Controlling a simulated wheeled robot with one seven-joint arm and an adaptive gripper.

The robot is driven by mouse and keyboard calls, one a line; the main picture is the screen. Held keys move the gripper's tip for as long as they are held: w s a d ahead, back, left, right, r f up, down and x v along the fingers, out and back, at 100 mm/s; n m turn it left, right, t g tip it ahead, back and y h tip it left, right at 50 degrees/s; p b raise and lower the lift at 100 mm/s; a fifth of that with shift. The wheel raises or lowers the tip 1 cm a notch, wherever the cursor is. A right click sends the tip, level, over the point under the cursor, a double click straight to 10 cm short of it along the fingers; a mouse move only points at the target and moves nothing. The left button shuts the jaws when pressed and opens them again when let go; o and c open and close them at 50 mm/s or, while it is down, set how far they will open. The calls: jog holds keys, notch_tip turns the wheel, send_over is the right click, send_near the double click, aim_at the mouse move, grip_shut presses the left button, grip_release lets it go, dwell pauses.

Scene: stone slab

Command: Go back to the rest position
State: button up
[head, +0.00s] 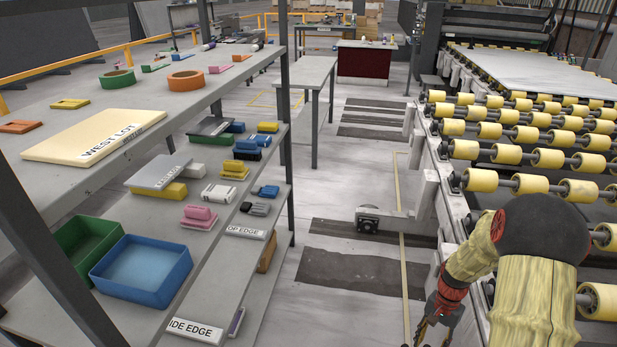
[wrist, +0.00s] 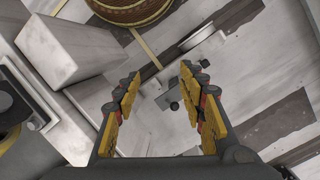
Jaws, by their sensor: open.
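My gripper (wrist: 160,105) shows in the wrist view with its two yellow-padded fingers spread apart and nothing between them. Grey floor lies beyond the fingers. In the head view my gripper (head: 427,325) is at the bottom, right of centre, partly cut off by the frame edge. My arm rises on the right, in front of the roller conveyor (head: 520,155). The gripper hangs in the gap between the conveyor and the shelf rack, apart from both.
A shelf rack on the left holds a cream slab (head: 95,135), a blue bin (head: 142,270), a green bin (head: 85,245) and several small coloured blocks. A motor (head: 368,220) juts from the conveyor frame. The floor aisle (head: 350,190) between rack and conveyor is mostly clear.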

jog(key=s+a+r+n+t, duration=0.2)
jog(key=s+a+r, duration=0.3)
jog(key=r, duration=0.7)
jog(key=s+a+r+n+t, duration=0.3)
jog(key=s+a+r, duration=0.3)
jog(key=r, duration=0.7)
jog(key=s+a+r+n+t+h, duration=0.1)
jog(key=s+a+r+n+t, duration=0.2)
jog(key=a+r, duration=0.4)
notch_tip(320, 180, up, 6)
jog(key=shift+s+a+f+n+p, duration=0.1)
jog(key=shift+s+a+n+p, duration=0.3)
jog(key=shift+s+n, duration=0.6)
jog(key=shift+s, duration=0.2)
